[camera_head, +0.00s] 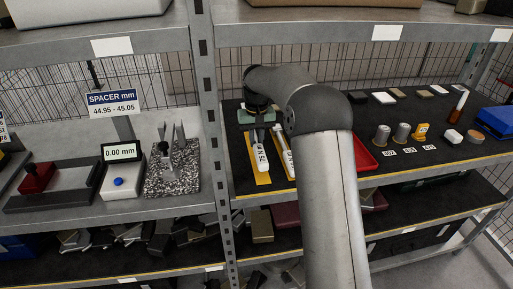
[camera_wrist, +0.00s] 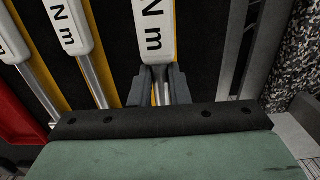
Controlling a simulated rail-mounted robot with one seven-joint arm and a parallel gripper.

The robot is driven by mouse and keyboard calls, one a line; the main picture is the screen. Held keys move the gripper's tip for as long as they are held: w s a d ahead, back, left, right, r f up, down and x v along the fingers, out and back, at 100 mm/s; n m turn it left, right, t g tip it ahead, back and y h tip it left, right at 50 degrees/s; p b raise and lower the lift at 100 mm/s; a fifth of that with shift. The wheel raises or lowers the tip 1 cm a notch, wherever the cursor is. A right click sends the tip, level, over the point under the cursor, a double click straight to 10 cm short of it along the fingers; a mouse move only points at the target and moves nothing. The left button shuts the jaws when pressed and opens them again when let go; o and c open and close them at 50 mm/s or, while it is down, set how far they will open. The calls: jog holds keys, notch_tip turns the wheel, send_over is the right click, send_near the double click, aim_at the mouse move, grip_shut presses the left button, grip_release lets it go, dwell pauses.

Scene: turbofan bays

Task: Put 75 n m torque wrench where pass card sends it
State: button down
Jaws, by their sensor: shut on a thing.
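The 75 N m torque wrench (camera_head: 262,157), with a white handle reading "75 N", lies on a yellow-edged strip at the left end of the right bay's black shelf. My gripper (camera_head: 260,133) is at its far end, partly hidden by my arm. In the wrist view my gripper (camera_wrist: 159,74) is shut on the metal shaft of this wrench (camera_wrist: 153,30), just below the handle. A second similar wrench (camera_head: 287,157) lies to its right. The wrist view shows this neighbour (camera_wrist: 70,25) and a third wrench (camera_wrist: 12,40). I cannot make out a pass card.
A red tray (camera_head: 366,158) lies right of the wrenches. Metal cylinders (camera_head: 382,135), a yellow item (camera_head: 421,131) and a blue box (camera_head: 495,122) stand farther right. A shelf post (camera_head: 207,100) separates the left bay, with its spacer sign (camera_head: 112,103) and 0.00 mm display (camera_head: 121,151).

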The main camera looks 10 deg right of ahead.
aim_at(257, 141)
jog(key=shift+f+p, duration=0.35)
jog(key=shift+f, duration=1.55)
jog(key=shift+f, duration=0.15)
jog(key=c, duration=1.4)
grip_release()
